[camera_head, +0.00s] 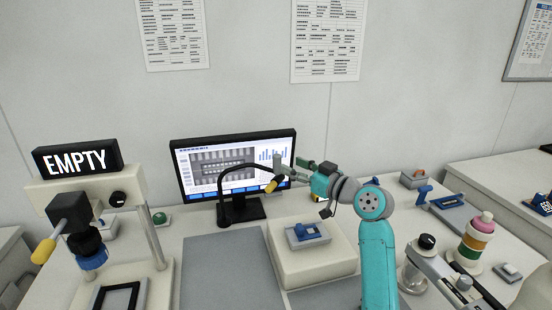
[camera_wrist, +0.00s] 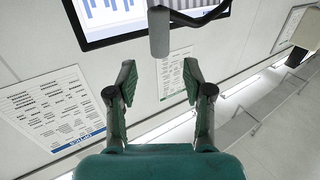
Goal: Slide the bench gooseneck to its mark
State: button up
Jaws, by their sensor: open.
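The bench gooseneck (camera_head: 248,168) is a thin black arched tube that rises from a dark base in front of the monitor. A yellow-tipped head (camera_head: 271,186) hangs near its right end. In the wrist view a grey cylinder (camera_wrist: 159,35) on a black tube lies just beyond the fingertips. My gripper (camera_head: 284,170) is at the right end of the arch, and in the wrist view it is open with nothing between its fingers (camera_wrist: 159,75). I cannot tell whether it touches the gooseneck. I cannot make out the mark.
A monitor (camera_head: 270,190) stands behind the gooseneck. A white block (camera_head: 318,262) with a blue-topped part sits in front. The machine with the EMPTY sign (camera_head: 78,158) is at left. A banded stack (camera_head: 476,240) stands right of my arm. A grey mat (camera_head: 222,272) is clear.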

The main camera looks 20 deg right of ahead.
aim_at(280, 160)
jog(key=x, duration=0.7)
jog(key=shift+w, duration=0.1)
grip_shut()
